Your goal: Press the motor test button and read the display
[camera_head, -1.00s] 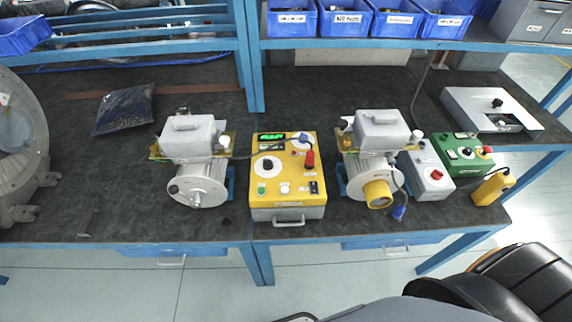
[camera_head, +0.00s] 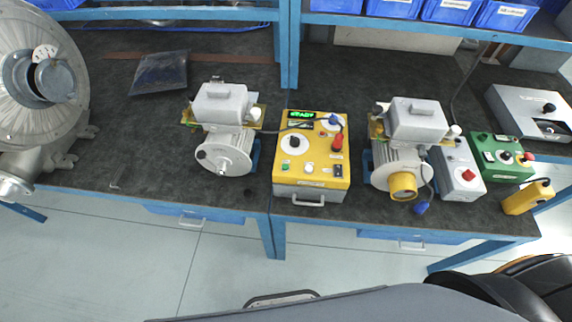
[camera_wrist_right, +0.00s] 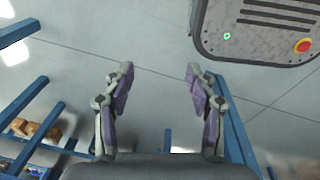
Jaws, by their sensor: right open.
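In the head view a yellow motor test box (camera_head: 312,158) stands at the middle of the bench. Its display (camera_head: 301,115) is lit with green text, apparently "START". A green button (camera_head: 281,166), a white button (camera_head: 308,169) and a black switch (camera_head: 337,171) sit along its front. A black knob (camera_head: 293,141) and a red plug (camera_head: 338,142) are above them. A grey motor (camera_head: 224,158) stands left of it and another motor with a yellow cap (camera_head: 402,184) stands right. My right gripper (camera_wrist_right: 158,85) is open and empty in the wrist view, away from the bench top. My left gripper is not in view.
A grey box with a red button (camera_head: 458,173), a green box (camera_head: 502,156) and a yellow pendant (camera_head: 527,197) stand at the right. A large blower housing (camera_head: 40,90) fills the left end. Blue bins (camera_head: 447,11) line the shelf. Bench left of the motors is mostly clear.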

